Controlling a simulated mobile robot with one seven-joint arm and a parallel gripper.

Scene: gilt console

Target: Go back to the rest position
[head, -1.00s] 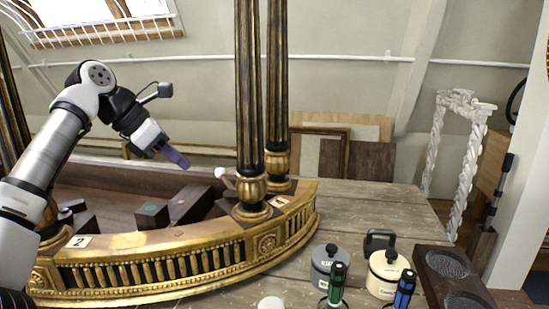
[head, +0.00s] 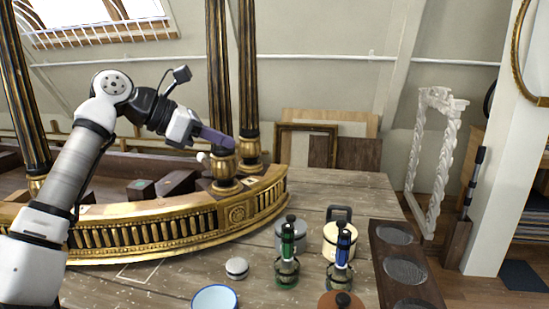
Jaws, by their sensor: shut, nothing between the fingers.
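My gripper (head: 222,138) is at the end of my raised arm in the head view, above the gilt console (head: 150,232). Its purple fingers point right and slightly down, in front of the dark fluted columns. The fingers are together and nothing shows between them. A small white knob sits just below the fingers; I cannot tell how far it is from them.
A dark tray (head: 385,240) lies right. The table's back right is clear.

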